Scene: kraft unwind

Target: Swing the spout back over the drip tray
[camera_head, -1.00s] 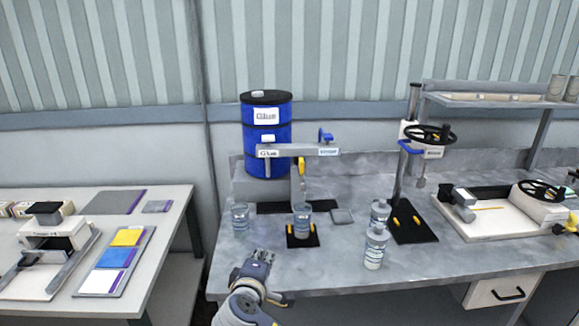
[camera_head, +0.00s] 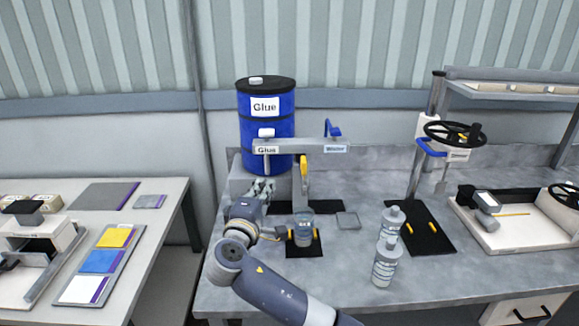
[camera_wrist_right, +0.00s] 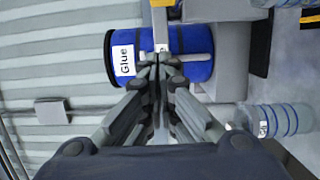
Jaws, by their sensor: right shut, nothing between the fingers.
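My right gripper (camera_head: 264,186) is shut and empty just below the spout's left end. In the right wrist view the shut fingertips (camera_wrist_right: 160,62) point at the drum (camera_wrist_right: 190,52); I cannot tell whether they touch the spout. Which dark plate is the drip tray is unclear. My left gripper is not in view.
A cup (camera_head: 304,230) stands on a black pad (camera_head: 292,246) with yellow clips. Bottles (camera_head: 385,265) stand to the right, near a black plate (camera_head: 432,236). A grey square (camera_head: 348,220) lies on the bench.

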